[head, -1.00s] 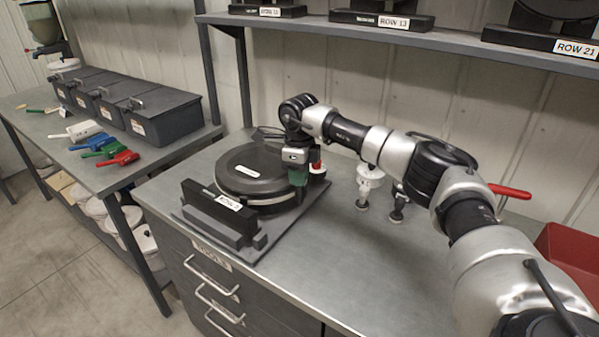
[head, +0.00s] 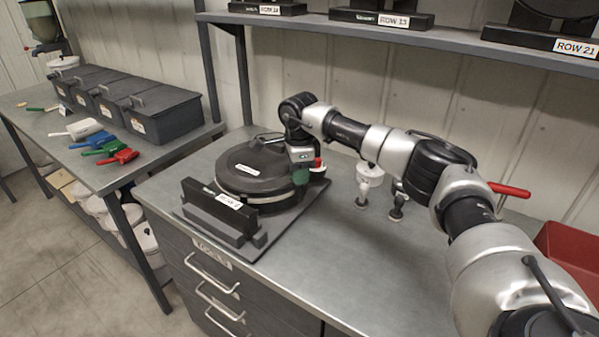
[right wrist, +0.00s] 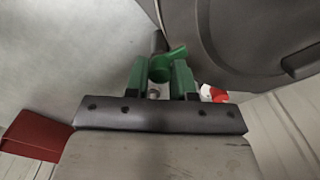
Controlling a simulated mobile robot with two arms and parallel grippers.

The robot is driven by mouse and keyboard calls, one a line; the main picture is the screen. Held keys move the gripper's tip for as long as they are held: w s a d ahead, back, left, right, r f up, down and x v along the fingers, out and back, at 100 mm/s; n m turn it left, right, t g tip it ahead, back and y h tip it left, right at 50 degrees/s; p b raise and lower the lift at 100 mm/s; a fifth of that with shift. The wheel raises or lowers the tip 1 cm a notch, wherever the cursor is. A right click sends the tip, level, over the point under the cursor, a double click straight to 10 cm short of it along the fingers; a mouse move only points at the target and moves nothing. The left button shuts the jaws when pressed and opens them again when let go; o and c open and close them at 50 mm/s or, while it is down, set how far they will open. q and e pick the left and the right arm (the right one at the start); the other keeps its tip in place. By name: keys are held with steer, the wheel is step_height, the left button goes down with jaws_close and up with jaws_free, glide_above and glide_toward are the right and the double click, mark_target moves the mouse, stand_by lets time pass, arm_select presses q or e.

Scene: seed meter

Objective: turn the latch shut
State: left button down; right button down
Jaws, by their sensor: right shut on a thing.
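The seed meter (head: 257,172) is a round, dark housing with a lid, lying on a dark base plate on the metal bench. The latch (right wrist: 160,66) is a green piece at the edge of the housing. My right gripper (head: 301,177) is at the right side of the meter, pointing down. In the right wrist view, its two green fingers (right wrist: 160,80) are closed around the latch, one on each side. In the head view the gripper hides most of the latch. My left gripper is not in view.
A dark block with a row label (head: 222,207) stands at the front of the base plate. Two small fittings (head: 362,190) stand right of the meter. A red bin (head: 572,255) is at the far right. The front of the bench (head: 340,260) is clear.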

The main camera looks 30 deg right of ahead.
steer(key=c, duration=0.9)
jaws_free()
steer(key=shift+a, duration=0.1)
steer(key=shift+c, duration=0.2)
step_height(320, 180, up, 11)
steer(key=b, duration=0.1)
steer(key=shift+b, duration=0.35)
steer(key=shift+f, duration=0.15)
